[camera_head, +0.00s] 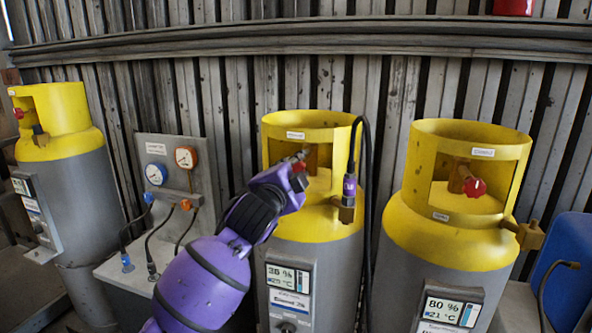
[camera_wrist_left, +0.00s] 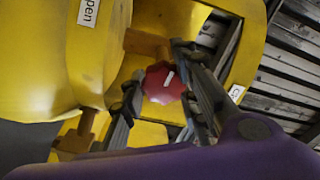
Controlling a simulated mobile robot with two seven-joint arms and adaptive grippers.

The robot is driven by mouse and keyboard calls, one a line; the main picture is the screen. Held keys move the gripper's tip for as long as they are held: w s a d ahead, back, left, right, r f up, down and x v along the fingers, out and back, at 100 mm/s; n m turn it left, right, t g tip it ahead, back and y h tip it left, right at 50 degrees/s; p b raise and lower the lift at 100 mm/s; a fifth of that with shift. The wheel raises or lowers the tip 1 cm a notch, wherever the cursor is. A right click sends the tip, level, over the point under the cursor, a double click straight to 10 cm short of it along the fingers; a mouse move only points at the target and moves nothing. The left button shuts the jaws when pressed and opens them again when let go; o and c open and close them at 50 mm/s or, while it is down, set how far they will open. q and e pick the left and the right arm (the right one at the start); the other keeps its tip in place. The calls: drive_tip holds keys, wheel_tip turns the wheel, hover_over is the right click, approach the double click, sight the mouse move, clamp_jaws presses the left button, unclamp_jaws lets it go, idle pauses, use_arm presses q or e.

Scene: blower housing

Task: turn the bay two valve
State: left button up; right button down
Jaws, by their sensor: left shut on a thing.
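The middle gas cylinder (camera_head: 312,215) has a yellow collar with an opening at its front. My purple left gripper (camera_head: 299,163) reaches into this opening and covers most of the valve in the head view. In the left wrist view the red valve knob (camera_wrist_left: 160,84), with a white mark on it, sits between the two fingers of my left gripper (camera_wrist_left: 166,90), which is shut on it. A label reading "open" (camera_wrist_left: 88,12) is on the yellow collar, and another label (camera_wrist_left: 236,93) is partly hidden. My right gripper is not in view.
A hose with a purple fitting (camera_head: 349,186) hangs at the middle cylinder's right. A right cylinder (camera_head: 452,245) with a red knob (camera_head: 475,187) and a left cylinder (camera_head: 60,170) flank it. A gauge panel (camera_head: 172,185) stands at left. A blue object (camera_head: 566,262) is far right.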

use_arm(q)
drive_tip(key=shift+d+f+n, duration=0.15)
drive_tip(key=shift+f+n, duration=0.2)
drive_tip(key=shift+n, duration=0.8)
drive_tip(key=shift+d+f+n, duration=0.1)
drive_tip(key=shift+f+n, duration=0.2)
drive_tip(key=shift+n, duration=0.85)
drive_tip(key=o, duration=1)
drive_tip(key=shift+o, duration=0.2)
drive_tip(key=shift+s+r, duration=0.1)
drive_tip(key=shift+r, duration=0.05)
drive_tip(key=shift+a+r, duration=0.1)
drive_tip(key=shift+r, duration=0.25)
drive_tip(key=v, duration=1.2)
